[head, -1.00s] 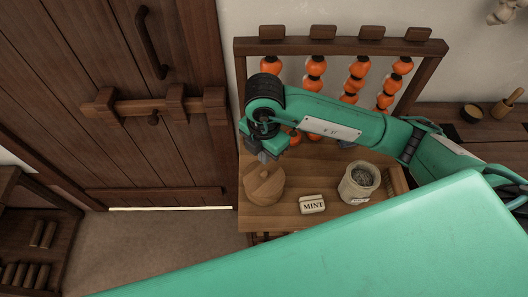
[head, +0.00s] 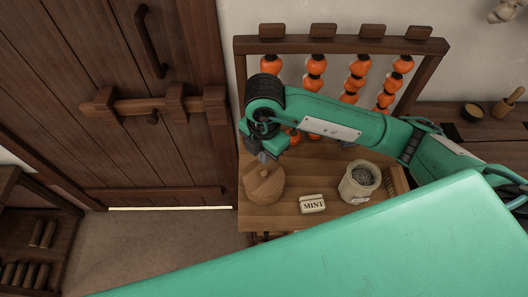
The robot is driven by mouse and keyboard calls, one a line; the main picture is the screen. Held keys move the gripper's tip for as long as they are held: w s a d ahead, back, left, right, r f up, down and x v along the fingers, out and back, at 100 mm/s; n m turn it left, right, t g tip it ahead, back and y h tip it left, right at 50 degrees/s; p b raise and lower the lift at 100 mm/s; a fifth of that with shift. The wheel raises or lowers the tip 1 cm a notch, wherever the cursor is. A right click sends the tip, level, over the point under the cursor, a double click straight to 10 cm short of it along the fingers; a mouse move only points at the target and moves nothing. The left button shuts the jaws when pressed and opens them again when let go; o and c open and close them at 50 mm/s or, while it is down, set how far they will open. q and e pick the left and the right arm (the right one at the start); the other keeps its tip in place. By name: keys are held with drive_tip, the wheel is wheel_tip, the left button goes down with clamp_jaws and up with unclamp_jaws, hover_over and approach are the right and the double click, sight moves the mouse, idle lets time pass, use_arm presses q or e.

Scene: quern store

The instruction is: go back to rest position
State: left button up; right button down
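My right gripper (head: 262,157) is above the left part of the wooden table (head: 272,217), beside the top of a round wooden lid or pot (head: 264,185). Its fingers are small and partly hidden by the wrist, so I cannot tell whether they are open or shut. I see nothing clearly held in it. My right arm comes in from the right and stretches across the table. My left gripper is not in view.
A MINT block (head: 312,204) and a pale jar with dark contents (head: 359,183) stand on the table. Behind is a wooden rack (head: 340,46) with orange strung pieces. A bolted door (head: 150,100) is at left.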

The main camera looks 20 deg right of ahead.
sight(264, 172)
drive_tip(key=shift+f+b, duration=2.35)
drive_tip(key=shift+f, duration=0.55)
drive_tip(key=shift+r, duration=0.1)
wheel_tip(264, 172, up, 7)
drive_tip(key=p, duration=0.4)
drive_tip(key=shift+p, duration=0.4)
